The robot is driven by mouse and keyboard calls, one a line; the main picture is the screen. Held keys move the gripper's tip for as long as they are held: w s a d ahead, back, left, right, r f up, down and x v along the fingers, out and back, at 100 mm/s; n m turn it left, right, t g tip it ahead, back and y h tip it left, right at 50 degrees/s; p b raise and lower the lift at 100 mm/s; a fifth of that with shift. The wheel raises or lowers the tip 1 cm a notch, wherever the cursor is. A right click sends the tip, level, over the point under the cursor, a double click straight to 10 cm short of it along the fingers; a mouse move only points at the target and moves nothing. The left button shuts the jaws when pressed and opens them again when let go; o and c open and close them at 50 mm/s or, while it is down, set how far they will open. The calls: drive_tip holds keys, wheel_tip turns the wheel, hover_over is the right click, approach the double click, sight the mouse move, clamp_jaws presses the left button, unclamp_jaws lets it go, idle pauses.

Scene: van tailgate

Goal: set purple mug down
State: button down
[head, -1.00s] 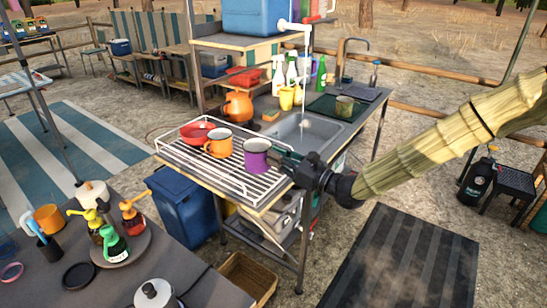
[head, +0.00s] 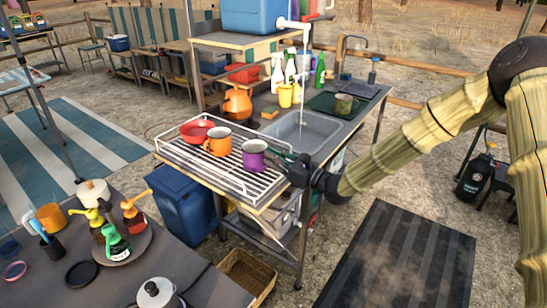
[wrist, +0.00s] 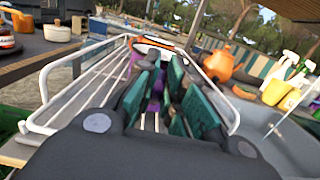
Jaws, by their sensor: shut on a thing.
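The purple mug (head: 254,159) is upright at the right part of the white wire rack (head: 232,186), beside the sink. I cannot tell whether its base bears fully on the wires. My gripper (head: 276,156) reaches it from the right and is shut on it. In the wrist view, dark green finger pads (wrist: 160,90) stand either side of a narrow purple strip; most of the mug is hidden behind the fingers. An orange mug (head: 217,143) and a red bowl (head: 196,131) stand on the rack to the left.
The sink (head: 308,133) lies behind my gripper, with water running from a tap. Bare wires show in front of the mugs. The rack has a raised wire rim.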

drive_tip(key=shift+f, duration=0.1)
drive_tip(key=shift+f, duration=0.15)
drive_tip(key=c, duration=1.5)
unclamp_jaws()
drive_tip(key=shift+r, duration=0.2)
drive_tip(key=b+v, duration=0.1)
drive_tip(key=v, duration=1.1)
drive_tip(key=shift+b, duration=0.3)
